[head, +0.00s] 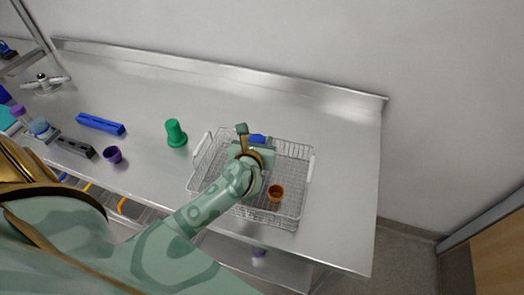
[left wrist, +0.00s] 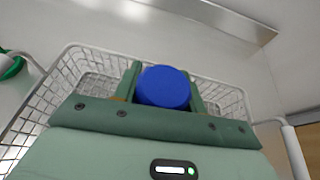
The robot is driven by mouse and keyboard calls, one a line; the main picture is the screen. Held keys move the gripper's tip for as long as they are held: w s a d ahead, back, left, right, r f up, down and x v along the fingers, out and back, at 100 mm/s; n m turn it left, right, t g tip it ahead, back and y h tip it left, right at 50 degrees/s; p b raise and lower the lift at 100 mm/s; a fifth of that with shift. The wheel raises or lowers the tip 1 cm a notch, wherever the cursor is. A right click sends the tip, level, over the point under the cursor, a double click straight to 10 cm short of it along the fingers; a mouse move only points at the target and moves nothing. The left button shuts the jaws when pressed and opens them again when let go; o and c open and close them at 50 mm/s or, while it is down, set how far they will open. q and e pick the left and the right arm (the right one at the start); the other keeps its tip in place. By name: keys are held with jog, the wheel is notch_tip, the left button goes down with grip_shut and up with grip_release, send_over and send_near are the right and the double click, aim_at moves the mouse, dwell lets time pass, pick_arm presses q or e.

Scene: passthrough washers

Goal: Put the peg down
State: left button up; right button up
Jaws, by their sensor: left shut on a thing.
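A blue peg with a round end (left wrist: 163,87) sits between the two green fingers of my left gripper (left wrist: 160,82) in the left wrist view. The gripper is shut on it. In the head view the left gripper (head: 254,140) is over the back part of a wire basket (head: 301,206), and only a little of the blue peg (head: 258,138) shows. The peg's lower part is hidden, so I cannot tell whether it touches the basket floor. My right gripper is not in view.
A green flanged piece (head: 176,134) stands left of the basket. A purple cup (head: 113,154), blue bar (head: 100,124) and dark bar (head: 75,147) lie farther left. The steel counter (head: 345,160) is clear right of the basket.

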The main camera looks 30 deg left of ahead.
pick_arm(q)
jog(key=shift+w+f, duration=0.55)
jog(key=shift+f, duration=0.1)
jog(key=shift+w+f+b, duration=0.2)
jog(key=shift+f+b, duration=0.45)
jog(key=shift+f, duration=1.05)
jog(key=shift+f, duration=0.15)
jog(key=o, duration=1)
jog(key=shift+r, duration=0.3)
jog(key=p+v, duration=0.1)
jog(key=v, duration=1.1)
jog(key=shift+f+p, duration=0.15)
jog(key=shift+p, duration=0.2)
